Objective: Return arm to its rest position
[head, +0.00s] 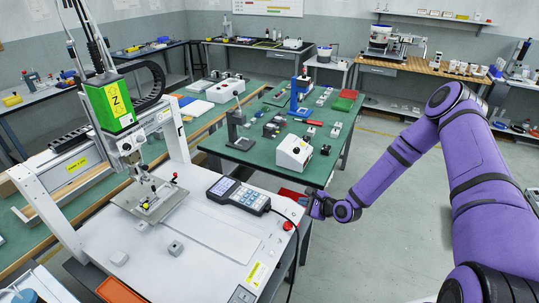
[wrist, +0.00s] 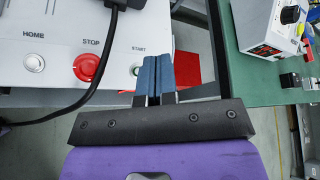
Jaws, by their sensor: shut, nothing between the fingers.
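My gripper (head: 312,205) is at the right edge of the white gantry machine in the head view, at the end of my purple arm. In the wrist view my gripper (wrist: 160,70) shows its two blue fingertips together, with nothing between them. The fingertips are beside the START button (wrist: 137,70) on the machine's front panel. The red STOP button (wrist: 88,67) and the HOME button (wrist: 34,62) are to the left. I cannot tell whether the fingers touch the panel.
The white machine bed (head: 205,240) carries a teach pendant (head: 238,194) whose black cable hangs off the right edge. A green table (head: 270,165) with a white control box (head: 294,152) stands just beyond my gripper. Open floor (head: 390,240) lies below my arm.

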